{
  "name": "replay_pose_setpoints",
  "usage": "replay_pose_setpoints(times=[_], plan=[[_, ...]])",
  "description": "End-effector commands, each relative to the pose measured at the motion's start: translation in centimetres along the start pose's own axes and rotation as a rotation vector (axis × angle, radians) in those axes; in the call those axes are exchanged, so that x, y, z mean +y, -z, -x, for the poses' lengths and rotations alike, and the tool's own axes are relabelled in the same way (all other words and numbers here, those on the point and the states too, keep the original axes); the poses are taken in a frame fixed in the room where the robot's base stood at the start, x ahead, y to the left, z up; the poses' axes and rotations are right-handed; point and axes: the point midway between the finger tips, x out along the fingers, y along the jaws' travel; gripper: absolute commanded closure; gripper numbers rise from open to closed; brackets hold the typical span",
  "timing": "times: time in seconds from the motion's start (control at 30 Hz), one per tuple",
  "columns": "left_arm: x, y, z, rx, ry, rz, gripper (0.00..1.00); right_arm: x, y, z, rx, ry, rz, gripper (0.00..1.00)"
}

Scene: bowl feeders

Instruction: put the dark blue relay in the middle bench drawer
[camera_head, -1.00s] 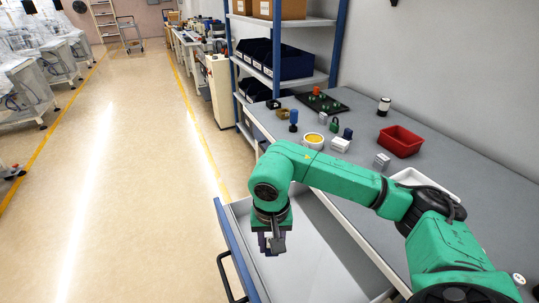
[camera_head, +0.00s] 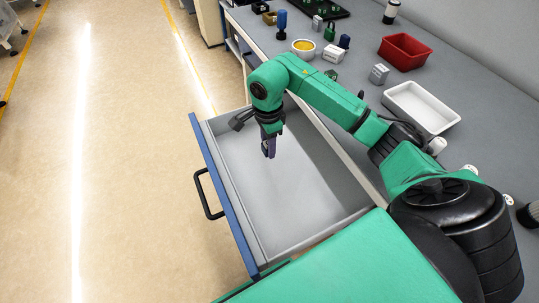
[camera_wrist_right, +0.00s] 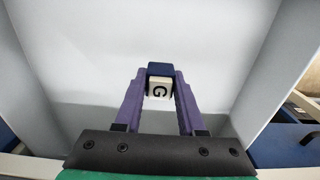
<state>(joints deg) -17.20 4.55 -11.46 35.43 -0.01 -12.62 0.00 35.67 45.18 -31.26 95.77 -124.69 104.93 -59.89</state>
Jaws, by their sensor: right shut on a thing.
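My right gripper (camera_head: 268,150) hangs over the open drawer (camera_head: 290,190), which has a blue front, a black handle and an empty pale floor. In the right wrist view the purple fingers of my right gripper (camera_wrist_right: 160,95) are shut on the dark blue relay (camera_wrist_right: 160,69), between their tips. The relay has a pale face marked "G". Behind it is the drawer's bare floor (camera_wrist_right: 160,35); I cannot tell the exact height above it. In the head view the relay is mostly hidden by the fingers. My left gripper is not in view.
The drawer's side walls surround the gripper.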

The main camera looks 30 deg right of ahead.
Motion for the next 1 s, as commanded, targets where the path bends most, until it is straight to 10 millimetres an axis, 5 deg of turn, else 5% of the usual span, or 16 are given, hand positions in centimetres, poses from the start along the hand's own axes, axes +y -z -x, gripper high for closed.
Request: replay_pose_setpoints(times=[0.37,0.67,0.7,0.77,1.0], plan=[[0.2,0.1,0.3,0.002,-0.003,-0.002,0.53,0.1,0.0,-6.3,-0.001,-0.002,0.001,1.0],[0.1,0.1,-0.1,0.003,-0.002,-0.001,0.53,0.0,0.0,-6.9,0.001,0.002,0.002,1.0],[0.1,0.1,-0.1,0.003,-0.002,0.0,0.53,0.0,0.0,-6.9,0.001,0.002,0.001,0.57],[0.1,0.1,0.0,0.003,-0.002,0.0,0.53,0.0,0.0,-6.8,0.0,0.002,0.001,0.34],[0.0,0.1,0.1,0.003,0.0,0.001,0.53,0.0,0.0,-6.8,0.0,0.001,0.001,0.31]])
